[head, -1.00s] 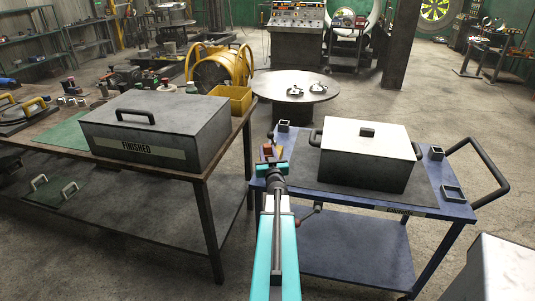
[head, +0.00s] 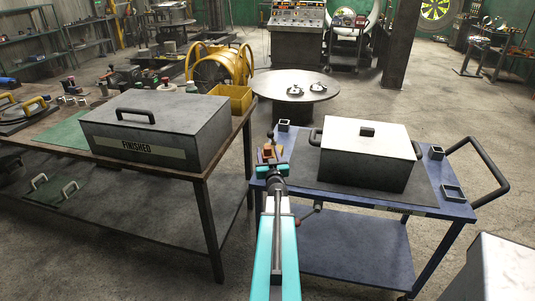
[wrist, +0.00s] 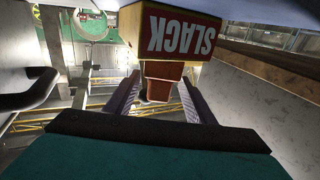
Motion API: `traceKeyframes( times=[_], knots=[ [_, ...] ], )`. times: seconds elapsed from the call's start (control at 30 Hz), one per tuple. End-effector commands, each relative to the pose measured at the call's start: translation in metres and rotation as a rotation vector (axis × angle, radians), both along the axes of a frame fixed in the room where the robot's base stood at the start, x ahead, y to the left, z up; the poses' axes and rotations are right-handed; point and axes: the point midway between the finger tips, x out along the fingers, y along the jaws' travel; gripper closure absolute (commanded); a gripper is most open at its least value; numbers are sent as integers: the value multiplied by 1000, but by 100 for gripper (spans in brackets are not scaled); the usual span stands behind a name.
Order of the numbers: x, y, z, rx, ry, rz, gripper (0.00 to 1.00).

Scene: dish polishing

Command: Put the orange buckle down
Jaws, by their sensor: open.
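The orange buckle (head: 267,151) shows small at the left rear corner of the blue cart, just beyond my gripper (head: 271,171). In the wrist view an orange-brown stub (wrist: 162,84) sits between the two fingers of my gripper (wrist: 160,104), with gaps on both sides. Above it is a tan block (wrist: 131,28) with a red label reading SLACK upside down. My gripper is open and seems to hold nothing. Whether the buckle rests on something below is hidden.
The blue cart (head: 434,200) carries a lidded metal box (head: 360,165) and small square holders (head: 452,192). A workbench to the left bears a grey FINISHED box (head: 160,130) and a yellow bin (head: 236,98). A round table (head: 318,90) stands behind.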

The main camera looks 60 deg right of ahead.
Motion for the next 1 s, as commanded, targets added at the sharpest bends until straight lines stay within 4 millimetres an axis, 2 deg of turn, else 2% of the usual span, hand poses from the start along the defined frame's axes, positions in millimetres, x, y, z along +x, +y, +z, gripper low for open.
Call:
traceKeyframes(
  times=[1.0],
  knots=[
    [-57, 68, -3, -1, 1, -1, 51]
  ],
)
